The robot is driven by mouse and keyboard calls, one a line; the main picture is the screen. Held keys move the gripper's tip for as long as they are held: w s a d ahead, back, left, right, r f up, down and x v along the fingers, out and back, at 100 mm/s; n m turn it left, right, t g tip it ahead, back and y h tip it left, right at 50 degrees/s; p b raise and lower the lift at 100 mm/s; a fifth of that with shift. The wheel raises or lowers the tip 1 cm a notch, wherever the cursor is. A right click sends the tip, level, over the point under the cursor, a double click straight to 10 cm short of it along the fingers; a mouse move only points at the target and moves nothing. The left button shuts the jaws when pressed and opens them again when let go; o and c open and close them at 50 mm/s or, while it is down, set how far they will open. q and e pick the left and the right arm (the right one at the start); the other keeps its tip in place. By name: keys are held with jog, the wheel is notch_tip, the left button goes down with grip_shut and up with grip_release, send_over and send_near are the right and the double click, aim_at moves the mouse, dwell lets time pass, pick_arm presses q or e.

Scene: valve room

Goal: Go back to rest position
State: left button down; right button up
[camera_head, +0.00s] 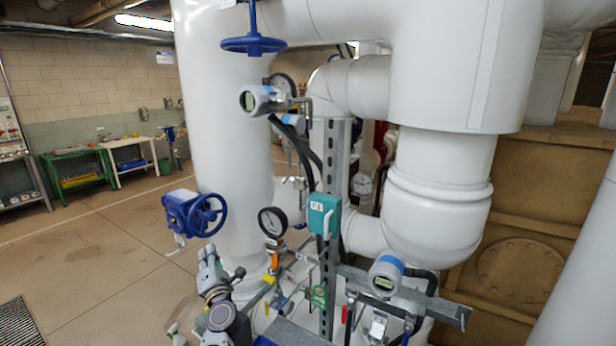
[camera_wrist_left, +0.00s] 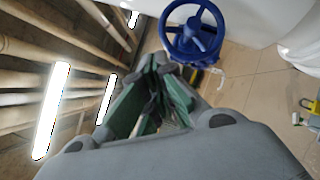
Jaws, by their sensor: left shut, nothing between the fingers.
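My left gripper (camera_head: 209,254) points upward at the lower middle of the head view, in front of the large white pipe. In the left wrist view its fingers (camera_wrist_left: 158,80) are shut with nothing between them. The blue valve handwheel (camera_head: 208,215) stands just behind and above the gripper in the head view, apart from it as far as I can tell. The same kind of blue handwheel (camera_wrist_left: 193,33) shows past the fingertips in the left wrist view. My right gripper is not in view.
A pressure gauge (camera_head: 272,222), a teal switch box (camera_head: 324,216) and a grey transmitter (camera_head: 386,273) crowd the metal post (camera_head: 331,160) to the right. White pipes (camera_head: 225,120) fill the middle. Open floor (camera_head: 100,245) lies to the left, with a green bench (camera_head: 75,172) beyond.

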pick_arm(q)
jog(key=s+d+f+m+h, duration=0.1)
jog(key=s+d+m+h, duration=0.3)
jog(key=d+m+h, duration=0.55)
jog(key=s+d+f+m+h, duration=0.2)
jog(key=s+d+m+h, duration=0.4)
jog(key=m, duration=0.6)
jog(key=s+d+f+m+g+h, duration=0.1)
jog(key=s+d+f+m+g, duration=0.1)
jog(key=s+f+m+g, duration=0.55)
jog(key=s+a+f+m+g+y, duration=0.25)
jog(key=s+a+f, duration=0.25)
jog(key=s, duration=0.5)
jog(key=s+a+f+m+g+y, duration=0.1)
jog(key=s+a+f+g+y, duration=0.35)
jog(key=s, duration=0.55)
notch_tip(320, 180, down, 34)
jog(key=s, duration=0.3)
jog(key=s+a+f+g, duration=0.1)
jog(key=s+a+f, duration=0.1)
jog(key=s+f, duration=0.8)
jog(key=s+a+f+g+b, duration=0.1)
jog(key=s+a+f, duration=0.1)
jog(key=s+f, duration=0.9)
jog(key=shift+s+a+b, duration=0.25)
jog(key=shift+s+b, duration=0.05)
jog(key=shift+s, duration=0.2)
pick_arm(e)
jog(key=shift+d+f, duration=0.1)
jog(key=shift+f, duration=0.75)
